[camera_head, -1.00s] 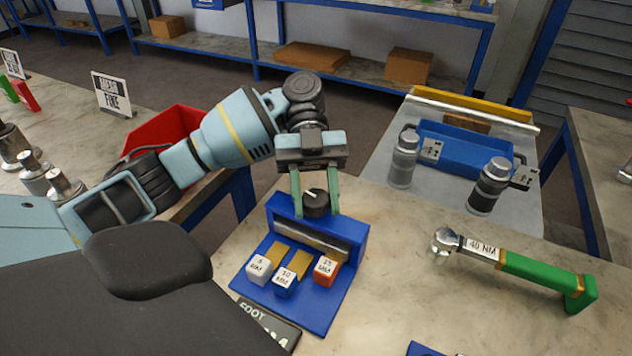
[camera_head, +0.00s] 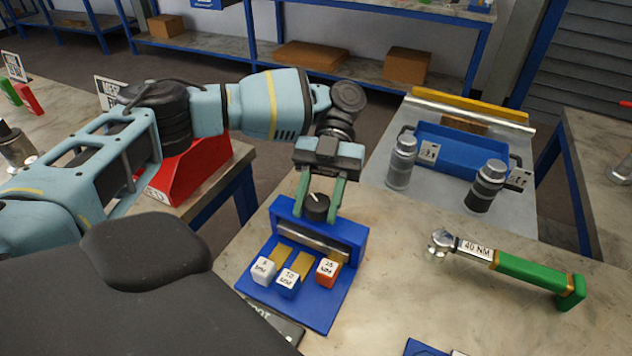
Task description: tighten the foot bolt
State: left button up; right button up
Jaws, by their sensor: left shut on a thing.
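My left gripper (camera_head: 320,193) reaches down from above with its green fingers on either side of a black knob (camera_head: 316,207). It is shut on this knob, which carries a white pointer mark and sits at the back of a blue stand (camera_head: 328,307). White, blue and orange labelled blocks (camera_head: 289,284) sit in the stand; the orange one appears to read 15 NM. A torque wrench (camera_head: 535,275) with a green handle, silver head and 40 NM label lies on the bench to the right. My right gripper is not in view. I see no foot bolt that I can make out.
A grey plate at the back holds a blue tray (camera_head: 463,150), a grey bottle (camera_head: 402,162) and a darker bottle (camera_head: 487,187). A red bin (camera_head: 200,165) stands at the left behind my left arm. The bench between stand and wrench is clear.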

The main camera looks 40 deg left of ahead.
pick_arm(q)
jog(key=shift+r+m+g+y+p, duration=0.1)
jog(key=shift+m+g+y+p, duration=0.5)
jog(key=shift+m+y+p, duration=1.15)
jog(key=m+y, duration=0.5)
jog(key=y, duration=0.1)
jog(key=shift+t+p, duration=0.3)
jog(key=shift+p, duration=0.1)
jog(key=shift+m+t+y+p, duration=0.4)
jog(key=shift+m+t+y, duration=0.2)
jog(key=shift+m+y, duration=0.85)
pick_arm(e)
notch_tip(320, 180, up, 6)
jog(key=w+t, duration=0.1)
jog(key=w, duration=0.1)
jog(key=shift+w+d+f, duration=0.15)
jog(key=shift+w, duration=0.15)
pick_arm(q)
jog(key=shift+f, duration=0.2)
jog(key=o, duration=0.9)
jog(key=shift+o, duration=0.5)
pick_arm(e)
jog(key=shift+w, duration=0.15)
pick_arm(q)
jog(key=shift+r, duration=0.1)
